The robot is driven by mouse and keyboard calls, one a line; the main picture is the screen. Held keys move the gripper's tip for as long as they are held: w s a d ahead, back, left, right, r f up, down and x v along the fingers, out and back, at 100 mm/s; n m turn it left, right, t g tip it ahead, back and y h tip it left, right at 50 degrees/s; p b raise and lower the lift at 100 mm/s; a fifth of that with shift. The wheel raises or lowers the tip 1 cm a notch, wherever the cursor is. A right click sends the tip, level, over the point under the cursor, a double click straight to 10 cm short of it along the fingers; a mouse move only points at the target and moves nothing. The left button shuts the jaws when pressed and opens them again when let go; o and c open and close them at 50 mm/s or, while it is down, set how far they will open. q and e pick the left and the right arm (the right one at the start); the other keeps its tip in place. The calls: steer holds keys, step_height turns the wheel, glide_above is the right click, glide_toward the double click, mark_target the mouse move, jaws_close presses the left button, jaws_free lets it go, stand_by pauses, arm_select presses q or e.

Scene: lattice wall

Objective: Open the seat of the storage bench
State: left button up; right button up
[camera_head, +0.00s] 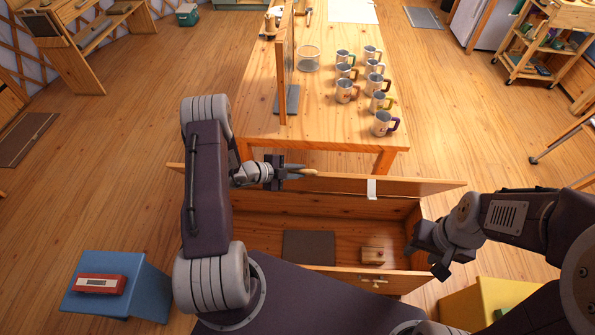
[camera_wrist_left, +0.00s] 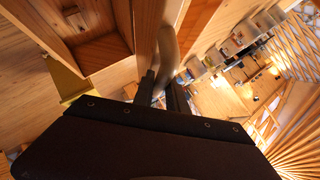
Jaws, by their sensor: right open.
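The storage bench (camera_head: 410,228) stands in front of me with its wooden seat (camera_head: 425,187) raised, seen nearly edge-on in the head view. The inside is exposed, with a dark mat (camera_head: 308,247) and a small wooden block (camera_head: 373,255) in it. My left gripper (camera_head: 291,172) is at the raised seat's upper edge. In the left wrist view its fingers (camera_wrist_left: 164,88) are on both sides of a pale rounded handle (camera_wrist_left: 166,45) beside the seat board. My right gripper (camera_head: 428,256) is open and empty by the bench's right end.
A wooden table (camera_head: 265,112) with several mugs (camera_head: 375,82) and a glass bowl (camera_head: 309,58) stands behind the bench. A blue box (camera_head: 120,285) is at the left and a yellow one (camera_head: 475,300) at the right.

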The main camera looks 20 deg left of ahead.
arm_select(q)
steer(key=shift+o, duration=1.1)
steer(key=shift+s+f, duration=0.15)
steer(key=v, duration=0.9)
steer(key=shift+r, duration=0.25)
